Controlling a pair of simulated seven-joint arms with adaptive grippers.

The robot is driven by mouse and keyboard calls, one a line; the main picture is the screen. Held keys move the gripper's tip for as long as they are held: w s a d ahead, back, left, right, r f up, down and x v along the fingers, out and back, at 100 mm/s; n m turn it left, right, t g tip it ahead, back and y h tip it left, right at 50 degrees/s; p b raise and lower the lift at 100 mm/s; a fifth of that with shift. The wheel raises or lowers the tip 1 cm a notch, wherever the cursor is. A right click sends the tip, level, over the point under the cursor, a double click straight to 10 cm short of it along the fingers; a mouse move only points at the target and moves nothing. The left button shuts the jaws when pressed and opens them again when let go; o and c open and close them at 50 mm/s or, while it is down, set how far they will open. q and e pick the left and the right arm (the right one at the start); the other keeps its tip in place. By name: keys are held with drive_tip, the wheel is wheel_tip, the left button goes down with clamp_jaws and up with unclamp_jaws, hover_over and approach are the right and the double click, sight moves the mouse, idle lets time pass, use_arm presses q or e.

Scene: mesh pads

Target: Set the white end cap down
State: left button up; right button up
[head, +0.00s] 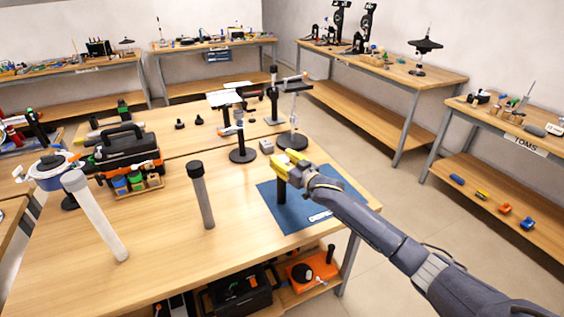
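My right gripper (282,196) points down over the blue mat (262,208) at the table's right side. Its yellow body hides part of the mat, and its dark fingertips are too small to tell open from shut. I cannot make out a white end cap at the fingertips. A pale tube with a whitish cap (74,180) stands tilted at the left front, well apart from the gripper. A grey tube (203,203) with a black cap (195,169) stands between it and the mat. My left gripper is out of view.
A black toolbox (124,150) with small coloured containers stands at the back left. Dark stands (243,154) rise behind the mat, with a small grey block (266,146) beside them. The table front (165,250) between the tubes is clear.

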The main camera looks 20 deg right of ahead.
sight(257, 232)
drive_tip(key=shift+c, duration=1)
wheel_tip(257, 232, up, 20)
drive_tip(key=s+a+f, duration=0.1)
drive_tip(key=s+f, duration=0.5)
drive_tip(key=f, duration=0.4)
drive_tip(key=s+a+f+y, duration=0.1)
drive_tip(key=s+f, duration=0.5)
drive_tip(key=f, duration=0.4)
drive_tip(key=s+a+f, duration=0.1)
drive_tip(key=s+f, duration=0.5)
drive_tip(key=f, duration=0.4)
drive_tip(key=shift+s+a+f+n, duration=0.2)
drive_tip(key=shift+a+f+n, duration=0.1)
drive_tip(key=shift+n, duration=0.1)
drive_tip(key=shift+n+g+y, duration=0.3)
drive_tip(key=shift+g+y, duration=0.1)
drive_tip(key=s+f, duration=0.2)
drive_tip(key=s, duration=0.1)
drive_tip(key=s+f, duration=0.2)
drive_tip(key=s, duration=0.1)
drive_tip(key=s+a+f, duration=0.1)
drive_tip(key=s+f, duration=0.1)
drive_tip(key=s, duration=0.1)
drive_tip(key=shift+f, duration=0.1)
drive_tip(key=x, duration=1.7)
drive_tip(key=shift+w+a+r, duration=0.15)
drive_tip(key=shift+a+r, duration=0.05)
drive_tip(key=shift+r, duration=0.15)
drive_tip(key=shift+f, duration=0.3)
drive_tip(key=shift+f, duration=0.2)
